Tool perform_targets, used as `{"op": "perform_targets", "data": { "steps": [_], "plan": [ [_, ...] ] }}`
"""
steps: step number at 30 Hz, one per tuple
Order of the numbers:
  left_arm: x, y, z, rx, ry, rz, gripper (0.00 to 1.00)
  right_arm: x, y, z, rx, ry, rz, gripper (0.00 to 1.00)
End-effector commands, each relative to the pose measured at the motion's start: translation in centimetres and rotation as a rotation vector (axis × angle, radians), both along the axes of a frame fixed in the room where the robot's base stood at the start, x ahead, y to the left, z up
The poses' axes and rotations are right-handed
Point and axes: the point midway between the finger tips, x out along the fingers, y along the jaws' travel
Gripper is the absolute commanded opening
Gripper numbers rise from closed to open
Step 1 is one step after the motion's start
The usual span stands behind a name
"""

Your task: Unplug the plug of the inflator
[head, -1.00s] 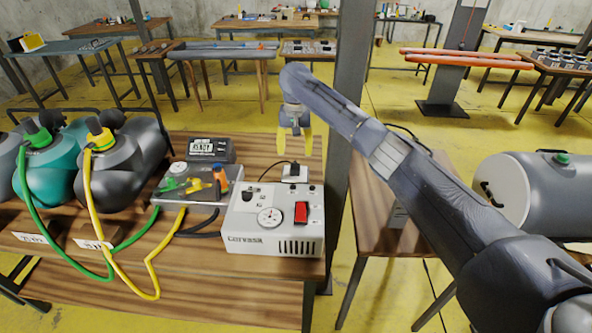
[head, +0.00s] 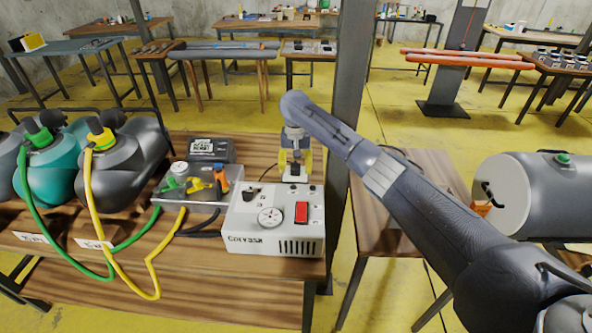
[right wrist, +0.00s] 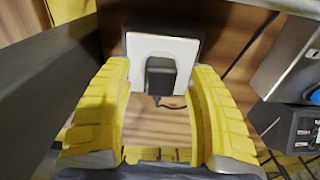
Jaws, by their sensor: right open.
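The inflator (head: 262,232) is a white box with a gauge and a red switch (head: 301,212), on the wooden bench. Behind it stands a white socket (head: 294,178) with a dark plug in it. In the right wrist view the black plug (right wrist: 160,76) sits in the socket's white plate (right wrist: 184,49), with a cable below it. My right gripper (head: 296,166) is at the socket. Its yellow fingers (right wrist: 160,100) are open, one on each side of the plug, with gaps between them and it. My left gripper is out of view.
A clear-lidded box (head: 190,187) with colored fittings stands left of the inflator. A dark labelled device (head: 211,150) is behind it. Grey and teal inflatables (head: 55,175) with green and yellow hoses are at the left. A dark post (head: 347,110) rises close right of the socket.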

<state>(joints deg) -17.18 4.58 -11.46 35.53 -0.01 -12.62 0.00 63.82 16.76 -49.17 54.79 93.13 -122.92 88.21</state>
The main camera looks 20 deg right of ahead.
Motion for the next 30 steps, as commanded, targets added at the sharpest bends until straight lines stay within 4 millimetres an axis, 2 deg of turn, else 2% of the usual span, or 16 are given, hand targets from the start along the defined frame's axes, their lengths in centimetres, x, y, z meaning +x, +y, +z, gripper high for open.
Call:
{"op": "perform_targets", "data": {
  "steps": [9, 30],
  "plan": [
    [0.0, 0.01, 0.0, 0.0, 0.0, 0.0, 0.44, 0.01, -0.03, -1.17, -0.001, -0.001, 0.0, 0.58],
    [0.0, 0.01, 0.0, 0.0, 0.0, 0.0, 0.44, 0.01, 0.01, -1.22, 0.0, 0.0, 0.001, 0.58]
  ]
}}
